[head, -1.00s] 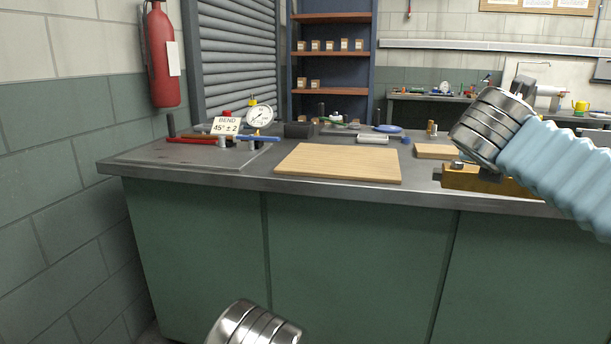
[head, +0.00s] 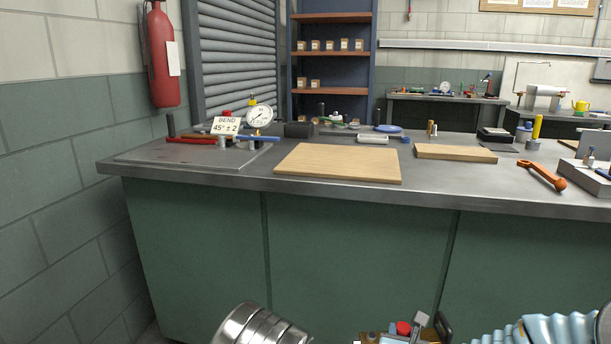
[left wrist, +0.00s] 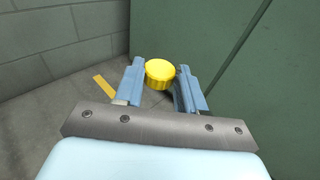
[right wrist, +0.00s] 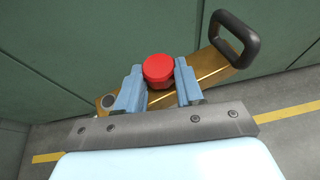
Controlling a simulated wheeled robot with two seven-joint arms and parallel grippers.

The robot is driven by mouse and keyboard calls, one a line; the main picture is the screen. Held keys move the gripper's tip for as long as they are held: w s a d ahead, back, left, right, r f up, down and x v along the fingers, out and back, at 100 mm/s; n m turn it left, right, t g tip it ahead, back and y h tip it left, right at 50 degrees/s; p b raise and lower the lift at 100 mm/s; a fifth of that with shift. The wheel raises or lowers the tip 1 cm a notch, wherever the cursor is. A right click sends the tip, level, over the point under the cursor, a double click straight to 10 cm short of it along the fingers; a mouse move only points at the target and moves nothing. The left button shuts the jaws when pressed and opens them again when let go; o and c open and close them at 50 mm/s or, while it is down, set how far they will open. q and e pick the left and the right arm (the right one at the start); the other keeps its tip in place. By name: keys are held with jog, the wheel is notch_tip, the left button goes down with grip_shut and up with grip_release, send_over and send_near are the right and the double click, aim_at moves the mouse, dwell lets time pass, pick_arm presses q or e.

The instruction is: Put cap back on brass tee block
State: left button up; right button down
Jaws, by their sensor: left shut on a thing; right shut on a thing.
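A yellow ribbed cap (left wrist: 160,72) sits between the fingers of my left gripper (left wrist: 161,78), which is shut on it. My right gripper (right wrist: 159,76) is shut on the red knob (right wrist: 158,68) of the brass tee block (right wrist: 208,66). The block has a black loop handle (right wrist: 240,38) at one end and a round grey port (right wrist: 109,101) at the other. It is off the counter, low in front of it; the head view shows its red knob (head: 404,328) at the bottom. The fingers hide part of the block.
The metal counter (head: 235,178) stands ahead with green cabinet fronts below. A large wooden board (head: 340,163), a smaller board (head: 455,152) and an orange wrench (head: 545,175) lie on it. The BEND sign (head: 227,126) and dial gauge (head: 262,117) stand at left.

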jog(key=shift+s+a+f, duration=0.3)
jog(key=shift+f, duration=0.1)
jog(key=a+f+n+y, duration=0.8)
jog(key=a+f, duration=0.4)
jog(key=a, duration=0.3)
jog(key=shift+a+f+y, duration=0.2)
jog(key=shift+a+y, duration=0.15)
jog(key=shift+y, duration=0.45)
